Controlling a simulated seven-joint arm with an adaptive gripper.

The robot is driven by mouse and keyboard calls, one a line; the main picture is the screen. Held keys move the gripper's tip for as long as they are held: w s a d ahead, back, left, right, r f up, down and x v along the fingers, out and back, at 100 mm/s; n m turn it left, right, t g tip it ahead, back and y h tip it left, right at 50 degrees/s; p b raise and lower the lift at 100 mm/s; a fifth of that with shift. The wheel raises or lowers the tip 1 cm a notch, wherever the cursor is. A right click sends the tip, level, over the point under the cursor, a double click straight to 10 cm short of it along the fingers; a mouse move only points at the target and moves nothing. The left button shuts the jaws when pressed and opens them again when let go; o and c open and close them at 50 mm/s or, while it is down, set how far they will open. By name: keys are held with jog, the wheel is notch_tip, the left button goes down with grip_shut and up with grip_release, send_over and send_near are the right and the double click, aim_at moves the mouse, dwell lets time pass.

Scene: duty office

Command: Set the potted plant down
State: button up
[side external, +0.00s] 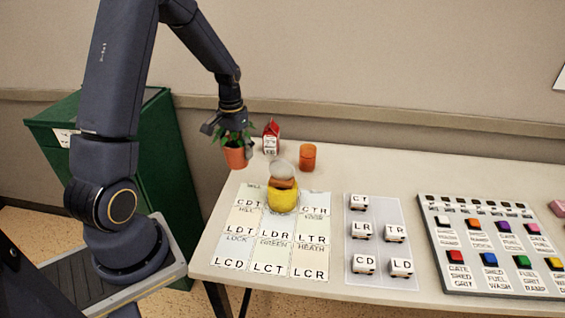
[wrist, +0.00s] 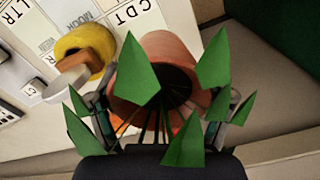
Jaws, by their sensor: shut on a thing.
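The potted plant (side external: 235,155) is an orange-brown pot with green leaves, at the far left end of the white table. My gripper (side external: 232,134) is above it with its fingers down around the plant, shut on it. In the wrist view the pot (wrist: 165,55) sits between my gripper's fingers (wrist: 165,112), with green leaves partly covering the pot and the fingers. The pot looks upright in the side view. I cannot tell whether its base touches the table.
A red and white carton (side external: 271,138) and an orange cylinder (side external: 307,157) stand to the right. A yellow object with pieces stacked on it (side external: 282,199) stands on the lettered card sheet (side external: 243,222). A green bin (side external: 170,150) is beside the table's left edge.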

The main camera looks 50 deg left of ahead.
jog(key=w+a+f, duration=0.1)
jog(key=w+f, duration=0.1)
jog(key=w, duration=0.1)
jog(key=w+a+f, duration=0.1)
jog(key=w+f, duration=0.2)
jog(key=w+a+f, duration=0.2)
jog(key=w+f, duration=0.1)
jog(key=shift+w+a+f, duration=0.1)
jog(key=shift+f, duration=1.55)
jog(key=shift+f, duration=0.15)
jog(key=o, duration=1.5)
